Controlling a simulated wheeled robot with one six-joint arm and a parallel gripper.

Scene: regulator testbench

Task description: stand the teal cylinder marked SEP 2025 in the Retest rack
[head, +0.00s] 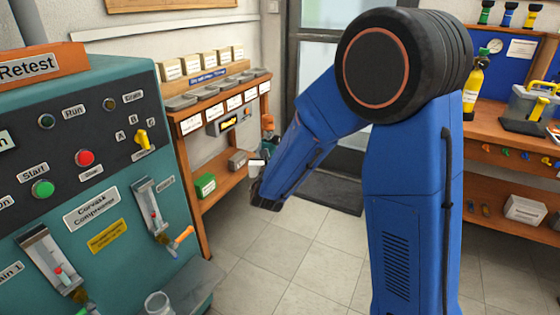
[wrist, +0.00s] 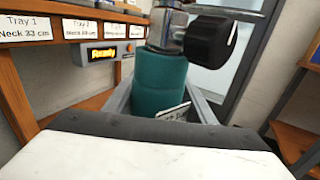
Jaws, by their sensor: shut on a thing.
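A teal cylinder (wrist: 160,85) with a metal valve (wrist: 168,30) and a black knob (wrist: 211,40) stands upright between the fingers of my gripper (wrist: 162,108) in the wrist view. My gripper is shut on it. A white tag hangs at its lower right, turned edge-on, so I cannot read a date. An orange Retest sign (head: 30,68) stands on the teal machine at left; no rack slots show.
The teal machine (head: 90,170) with buttons and levers fills the left side. A wooden shelf unit (head: 188,125) with trays stands behind my gripper. A workbench (head: 510,135) with a yellow cylinder (head: 473,90) is at right. The tiled floor (head: 290,250) between is clear.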

